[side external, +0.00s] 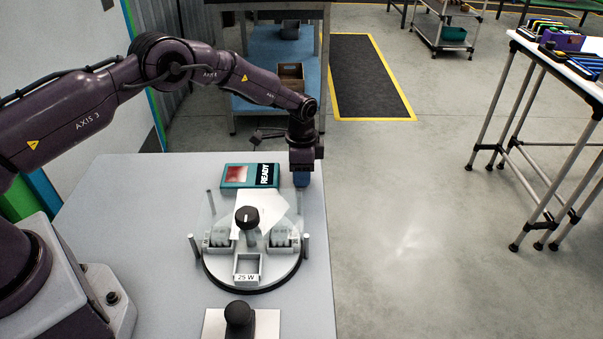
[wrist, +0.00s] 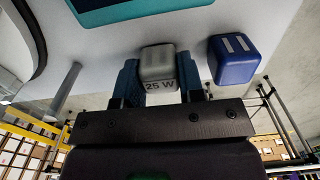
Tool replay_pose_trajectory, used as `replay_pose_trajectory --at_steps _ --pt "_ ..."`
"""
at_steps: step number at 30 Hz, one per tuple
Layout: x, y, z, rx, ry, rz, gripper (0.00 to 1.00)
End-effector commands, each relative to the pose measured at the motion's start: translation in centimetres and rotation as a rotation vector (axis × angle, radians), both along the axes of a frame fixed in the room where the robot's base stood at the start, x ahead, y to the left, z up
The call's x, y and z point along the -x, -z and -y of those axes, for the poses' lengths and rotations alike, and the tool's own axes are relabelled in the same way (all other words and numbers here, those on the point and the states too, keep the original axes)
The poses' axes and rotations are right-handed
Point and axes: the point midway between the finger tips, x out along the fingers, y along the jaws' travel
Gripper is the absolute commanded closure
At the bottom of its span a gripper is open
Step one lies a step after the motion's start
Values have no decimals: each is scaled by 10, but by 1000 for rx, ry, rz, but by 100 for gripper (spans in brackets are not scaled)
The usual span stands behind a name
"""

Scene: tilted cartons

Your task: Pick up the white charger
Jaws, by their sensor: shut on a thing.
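The white charger (wrist: 158,62), pale grey-white and marked "25 W", sits between the blue fingers of my gripper (wrist: 158,78) in the wrist view. My gripper is shut on its sides. In the side external view my gripper (side external: 301,178) points down at the back right edge of the table, right of the teal screen. The white charger cannot be made out there. A blue charger (wrist: 235,58) with two pale prongs stands just right of the gripper in the wrist view, apart from the white one.
A round fixture (side external: 250,287) with a black knob, a clear cover, posts and a "25 W" compartment stands on the table (side external: 135,210). Behind it lies a teal screen reading "READY" (side external: 235,184). A black ball-topped device (side external: 239,318) is in front. The table's right edge is close to my gripper.

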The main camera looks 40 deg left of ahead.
Motion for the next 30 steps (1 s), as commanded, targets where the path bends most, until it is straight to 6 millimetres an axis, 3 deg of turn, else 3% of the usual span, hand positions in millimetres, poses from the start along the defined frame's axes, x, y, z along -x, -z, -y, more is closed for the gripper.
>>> replay_pose_trajectory --at_steps 5,11,18,30 --pt "-1 -12 0 1 0 4 85" --pt "8 -43 -1 0 0 1 85" --pt "50 -93 -2 -1 -1 5 85" --pt "122 -123 -4 -1 -1 2 85"
